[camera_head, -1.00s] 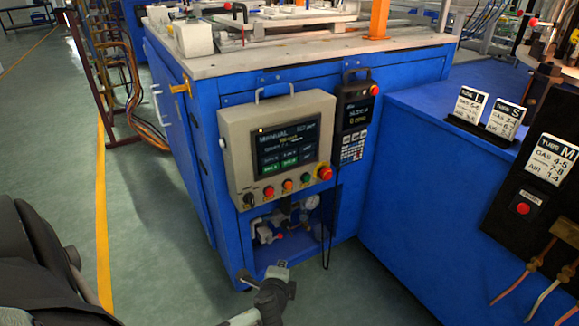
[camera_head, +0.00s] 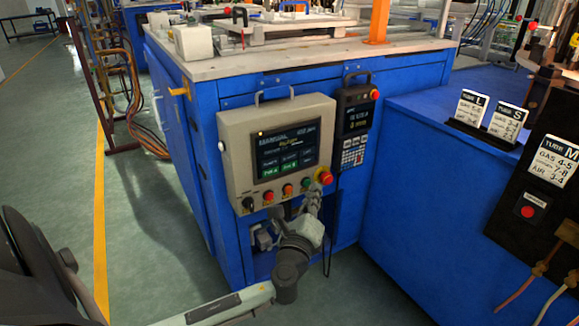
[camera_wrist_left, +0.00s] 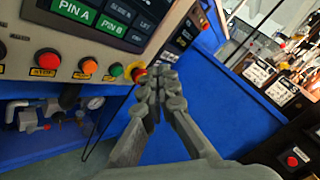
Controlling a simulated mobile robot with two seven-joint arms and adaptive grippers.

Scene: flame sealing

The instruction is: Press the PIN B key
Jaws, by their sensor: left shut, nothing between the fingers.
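The PIN B key is a green block on the lower row of the control panel's screen (camera_head: 287,150). It reads clearly in the left wrist view as PIN B (camera_wrist_left: 116,32), to the right of the green PIN A key (camera_wrist_left: 75,11). My left gripper (camera_head: 312,198) is in front of the panel's lower right part, below the screen and near the red emergency knob (camera_head: 326,176). Its fingers (camera_wrist_left: 155,78) are shut with nothing between them, apart from the key and to its lower right in the wrist view. My right gripper is not in view.
A row of round buttons, red (camera_wrist_left: 46,59), orange (camera_wrist_left: 89,66) and green (camera_wrist_left: 116,69), lies under the screen. A black handheld pendant (camera_head: 355,115) hangs right of the panel. Valves and a gauge (camera_wrist_left: 95,102) sit in the recess below. A blue cabinet (camera_head: 410,200) stands to the right.

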